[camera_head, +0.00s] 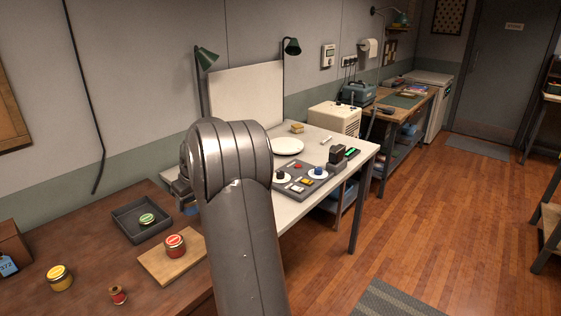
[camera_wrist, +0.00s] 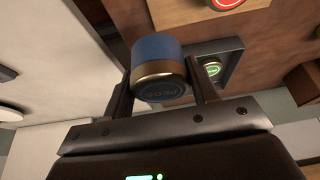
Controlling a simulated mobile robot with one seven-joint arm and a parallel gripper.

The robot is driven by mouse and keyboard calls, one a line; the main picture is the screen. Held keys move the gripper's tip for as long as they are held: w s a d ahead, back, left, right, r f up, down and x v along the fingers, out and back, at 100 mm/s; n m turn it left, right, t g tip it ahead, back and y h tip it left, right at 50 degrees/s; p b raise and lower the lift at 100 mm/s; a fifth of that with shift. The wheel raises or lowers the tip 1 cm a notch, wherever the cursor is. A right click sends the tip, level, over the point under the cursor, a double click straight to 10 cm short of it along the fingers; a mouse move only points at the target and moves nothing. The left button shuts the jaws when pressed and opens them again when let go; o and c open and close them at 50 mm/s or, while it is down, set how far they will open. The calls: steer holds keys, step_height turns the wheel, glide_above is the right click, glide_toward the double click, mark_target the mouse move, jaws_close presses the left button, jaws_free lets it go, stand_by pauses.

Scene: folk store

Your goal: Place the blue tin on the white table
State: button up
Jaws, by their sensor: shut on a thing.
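The blue tin (camera_wrist: 158,50) has a gold-coloured rim and lettering on its end. My gripper (camera_wrist: 160,78) is shut on it, one finger on each side. In the head view, my gripper (camera_head: 183,190) is largely hidden behind my arm, and only a bit of the blue tin (camera_head: 190,209) shows below it. The tin appears held above the surfaces, near where the brown and white tables meet. The white table (camera_head: 353,148) runs back to the right of my arm; its near left part is hidden by the arm.
A grey tray (camera_head: 125,222) with a green-topped tin, a board (camera_head: 160,265) with a red-lidded jar, a yellow-lidded jar (camera_head: 60,278) and a spool are on the brown table. A white plate (camera_head: 287,146) and a grey panel (camera_head: 310,180) occupy part of the white table.

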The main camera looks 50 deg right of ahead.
steer(key=s+d+m+h, duration=0.1)
steer(key=s+d+m, duration=0.1)
steer(key=s+d, duration=0.95)
steer(key=s+d+m, duration=0.1)
steer(key=s+d, duration=0.7)
steer(key=d, duration=0.6)
steer(key=w+a+f, duration=0.1)
steer(key=w+f, duration=0.1)
steer(key=w, duration=0.1)
steer(key=w+a+f, duration=0.1)
steer(key=w+f, duration=0.1)
steer(key=w, duration=0.1)
steer(key=w+a+f, duration=0.1)
steer(key=w+f, duration=0.1)
steer(key=w, duration=0.2)
steer(key=shift+w+f, duration=0.1)
steer(key=shift+f, duration=0.25)
steer(key=shift+w+f, duration=0.1)
steer(key=shift+f, duration=1.95)
steer(key=shift+f, duration=0.15)
steer(key=o, duration=1)
